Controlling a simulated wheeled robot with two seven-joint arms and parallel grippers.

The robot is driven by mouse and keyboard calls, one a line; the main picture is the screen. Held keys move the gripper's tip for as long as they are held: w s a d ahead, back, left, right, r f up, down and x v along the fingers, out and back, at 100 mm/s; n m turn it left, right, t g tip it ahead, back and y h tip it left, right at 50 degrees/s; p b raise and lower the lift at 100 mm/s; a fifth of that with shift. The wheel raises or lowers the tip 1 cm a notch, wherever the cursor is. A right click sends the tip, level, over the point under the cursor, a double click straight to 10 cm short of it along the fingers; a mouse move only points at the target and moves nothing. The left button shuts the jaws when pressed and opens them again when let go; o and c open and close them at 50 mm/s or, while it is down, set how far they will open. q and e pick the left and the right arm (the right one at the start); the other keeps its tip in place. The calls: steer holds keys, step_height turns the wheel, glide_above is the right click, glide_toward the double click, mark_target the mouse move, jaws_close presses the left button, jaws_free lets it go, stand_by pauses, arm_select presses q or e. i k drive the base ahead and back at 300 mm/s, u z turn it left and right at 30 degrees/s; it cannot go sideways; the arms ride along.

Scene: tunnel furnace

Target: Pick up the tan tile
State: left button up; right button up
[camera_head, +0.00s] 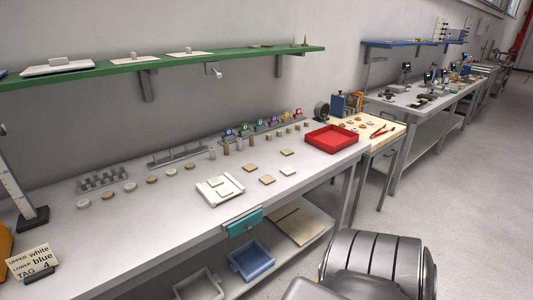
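Several small flat square tiles lie loose on the grey bench, right of its middle. One tan tile (267,180) lies nearest the bench's front edge. A second tan tile (250,167) lies just behind it to the left. Neither of my grippers shows in the head view.
A white tray (205,195) with pale tiles sits left of the loose tiles. A red tray (332,138) stands at the bench's right end. Round discs and small racks line the back. A green shelf (180,63) hangs above. A sign (33,262) stands front left.

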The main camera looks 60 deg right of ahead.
mark_target(286, 152)
steer(key=z, duration=2.05)
